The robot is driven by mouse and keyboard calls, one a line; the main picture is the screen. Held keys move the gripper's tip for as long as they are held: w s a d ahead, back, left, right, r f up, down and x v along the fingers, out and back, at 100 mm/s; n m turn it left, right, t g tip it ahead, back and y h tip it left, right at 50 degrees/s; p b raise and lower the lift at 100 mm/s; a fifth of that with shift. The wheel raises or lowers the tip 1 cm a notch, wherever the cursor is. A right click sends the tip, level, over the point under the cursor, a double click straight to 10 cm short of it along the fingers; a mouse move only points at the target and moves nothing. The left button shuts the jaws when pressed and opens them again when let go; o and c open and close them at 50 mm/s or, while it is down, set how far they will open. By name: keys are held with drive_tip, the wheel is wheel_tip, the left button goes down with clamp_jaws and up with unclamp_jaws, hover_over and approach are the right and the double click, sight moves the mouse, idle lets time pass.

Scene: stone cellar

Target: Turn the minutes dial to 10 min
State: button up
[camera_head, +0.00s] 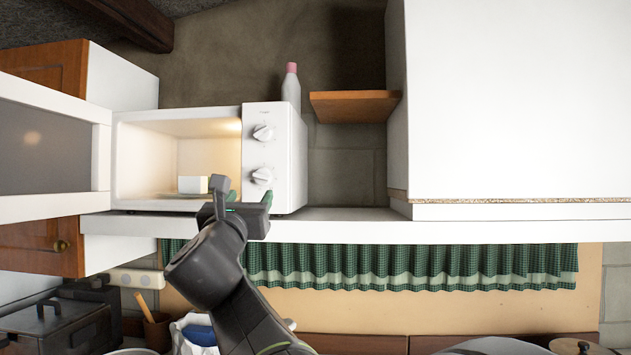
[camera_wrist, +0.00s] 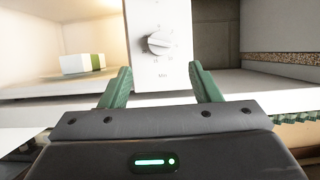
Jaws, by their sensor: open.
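A white microwave (camera_head: 288,150) stands on a white shelf with its door (camera_head: 47,150) swung open to the left and its inside lit. Its panel has two knobs, an upper dial (camera_head: 263,132) and a lower dial (camera_head: 262,176). In the wrist view the minutes dial (camera_wrist: 160,43) has marks around it and a label below that looks like "MIN"; its exact setting is too small to read. My gripper (camera_head: 243,194) is just below and in front of the lower dial. In the wrist view my gripper (camera_wrist: 163,85) is open and empty, its green fingers apart below the dial, not touching it.
A white box (camera_head: 193,185) with a green band sits inside the microwave. A white bottle with a pink cap (camera_head: 291,88) stands beside the microwave, near a small wooden shelf (camera_head: 353,105). The white shelf (camera_head: 345,228) is clear to the right. A green checked curtain (camera_head: 420,265) hangs below.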

sight(262, 179)
drive_tip(key=p+x, duration=0.1)
drive_tip(key=x, duration=0.8)
drive_tip(key=shift+p, duration=0.35)
drive_tip(key=shift+f, duration=0.1)
drive_tip(key=c, duration=1)
